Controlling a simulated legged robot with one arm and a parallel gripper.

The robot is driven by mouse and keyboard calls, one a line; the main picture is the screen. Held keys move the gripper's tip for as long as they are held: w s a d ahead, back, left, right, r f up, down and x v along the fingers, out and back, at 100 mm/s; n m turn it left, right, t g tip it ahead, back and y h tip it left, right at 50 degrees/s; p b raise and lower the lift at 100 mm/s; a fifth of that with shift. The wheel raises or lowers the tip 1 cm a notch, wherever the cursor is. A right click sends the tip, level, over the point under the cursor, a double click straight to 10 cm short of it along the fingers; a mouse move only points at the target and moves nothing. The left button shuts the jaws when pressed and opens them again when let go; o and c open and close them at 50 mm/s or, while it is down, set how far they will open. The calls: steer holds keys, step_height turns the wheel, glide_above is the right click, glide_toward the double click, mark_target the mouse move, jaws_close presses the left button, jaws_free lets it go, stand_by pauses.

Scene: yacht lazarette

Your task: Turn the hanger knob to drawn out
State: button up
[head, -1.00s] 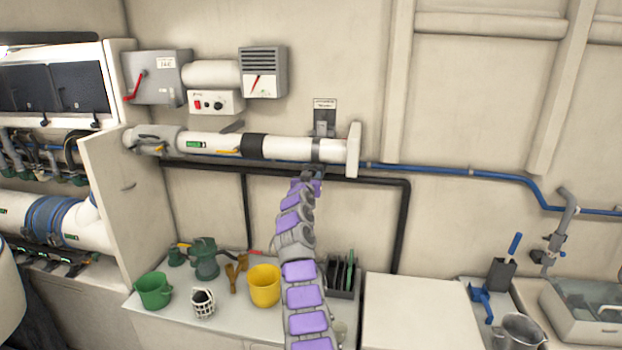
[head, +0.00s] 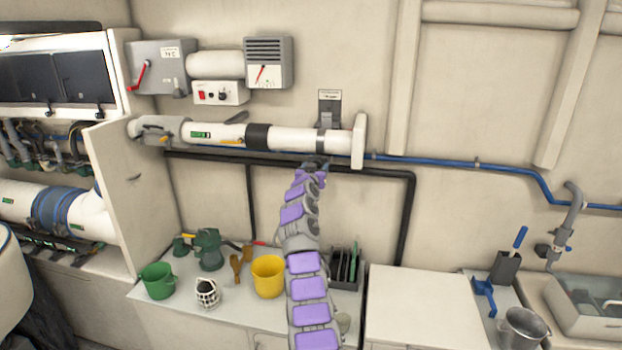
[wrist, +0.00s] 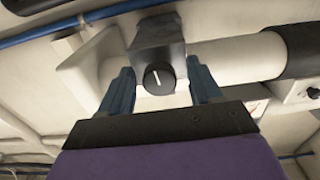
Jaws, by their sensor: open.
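The hanger knob (wrist: 159,78) is a round black dial with a white pointer line, in the wrist view. Its line is near upright, tipped slightly left. It sits on the end of a dark grey hanger block (wrist: 158,40) against the white pipe (wrist: 235,58). My gripper (wrist: 161,74) is open, with one blue-grey finger on each side of the knob and a gap visible at both sides. In the head view, my gripper (head: 315,163) is just under the pipe, below the labelled grey hanger bracket (head: 329,113). The knob is hidden there.
A blue line (head: 430,168) and a black pipe (head: 385,172) run along the wall near my gripper. Below is a counter with a yellow bucket (head: 268,276), a green mug (head: 158,281) and a dark rack (head: 346,270). The wall right of the pipe's end flange (head: 359,141) is mostly clear.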

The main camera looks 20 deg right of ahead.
steer(key=b+v, duration=1.6)
steer(key=v, duration=0.1)
steer(key=shift+a, duration=0.25)
stand_by(0.7)
